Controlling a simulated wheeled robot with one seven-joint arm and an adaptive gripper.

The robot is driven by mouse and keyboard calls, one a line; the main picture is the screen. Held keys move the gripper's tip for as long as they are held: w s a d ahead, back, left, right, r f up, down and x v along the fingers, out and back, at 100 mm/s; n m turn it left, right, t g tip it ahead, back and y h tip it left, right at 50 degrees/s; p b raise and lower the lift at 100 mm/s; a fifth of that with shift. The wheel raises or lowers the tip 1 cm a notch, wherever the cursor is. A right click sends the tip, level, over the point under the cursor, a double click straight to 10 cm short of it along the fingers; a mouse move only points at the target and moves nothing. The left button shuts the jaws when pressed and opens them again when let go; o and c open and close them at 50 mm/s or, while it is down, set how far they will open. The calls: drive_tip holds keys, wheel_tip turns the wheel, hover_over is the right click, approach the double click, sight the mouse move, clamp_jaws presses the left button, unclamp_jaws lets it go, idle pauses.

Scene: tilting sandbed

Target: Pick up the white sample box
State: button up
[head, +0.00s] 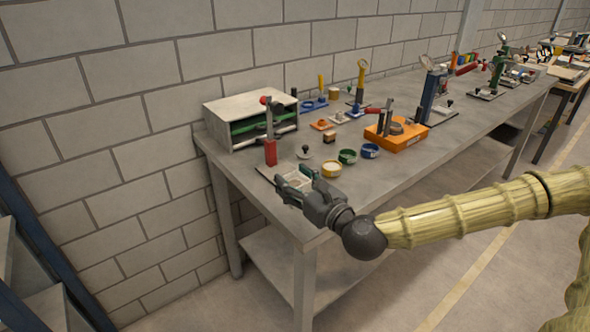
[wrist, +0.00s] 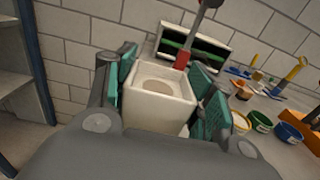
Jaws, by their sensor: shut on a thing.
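The white sample box (wrist: 158,104) sits between the two green-padded fingers of my gripper (wrist: 165,92) in the wrist view. It is an open-topped white box with a round tan patch inside. My gripper is shut on it, one finger on each side. In the head view my gripper (head: 300,183) is over the near left end of the workbench, and the box shows only in part behind the fingers. I cannot tell whether the box's underside touches the bench.
A red-based lever (head: 270,150) stands just behind the box. A grey cabinet with green shelves (head: 250,108) is behind it. Yellow, green and blue tubs (head: 331,170) and an orange block (head: 397,137) stand to the right. The bench's front edge (head: 345,207) is near.

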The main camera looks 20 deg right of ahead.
drive_tip(key=shift+s+a+r+p, duration=0.1)
drive_tip(key=shift+s+r+p, duration=0.3)
drive_tip(key=shift+p, duration=1.85)
drive_tip(key=p, duration=0.3)
drive_tip(key=shift+s+a, duration=0.1)
drive_tip(key=shift+s, duration=0.3)
drive_tip(key=shift+s+a+f+p, duration=0.15)
drive_tip(key=shift+s+p, duration=0.25)
drive_tip(key=shift+p, duration=0.55)
drive_tip(key=shift+s, duration=0.1)
